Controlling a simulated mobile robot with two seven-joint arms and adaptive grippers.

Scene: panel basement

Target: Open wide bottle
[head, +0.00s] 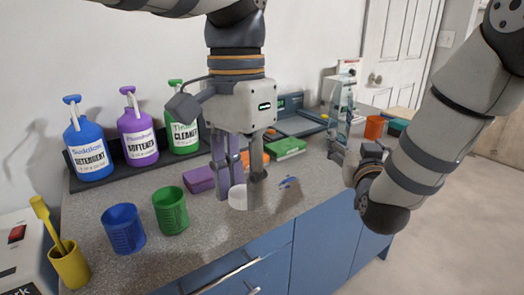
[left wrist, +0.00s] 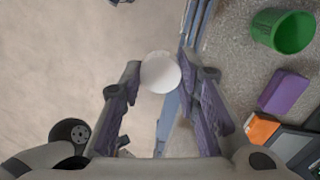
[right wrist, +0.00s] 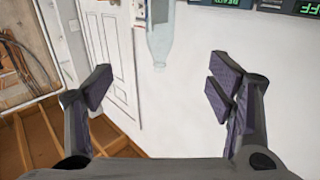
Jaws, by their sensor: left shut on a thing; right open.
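My left gripper (head: 240,190) hangs over the front of the counter, shut on a white round lid-like thing (head: 237,197). In the left wrist view the white thing (left wrist: 160,72) is a plain disc between the fingertips (left wrist: 160,88); whether a bottle body is under it I cannot tell. A clear bottle (head: 342,105) stands at the right part of the counter. It shows upside down in the right wrist view (right wrist: 161,35), its narrow neck beyond the fingertips. My right gripper (right wrist: 158,88) is open and empty, apart from that bottle; its head view is partly hidden by the arm.
Blue (head: 87,145), purple (head: 137,130) and green (head: 181,130) pump bottles stand along the wall. A blue cup (head: 123,229), a green cup (head: 171,210), a purple block (head: 198,179) and a green box (head: 287,147) occupy the counter. The front edge by the left gripper is fairly clear.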

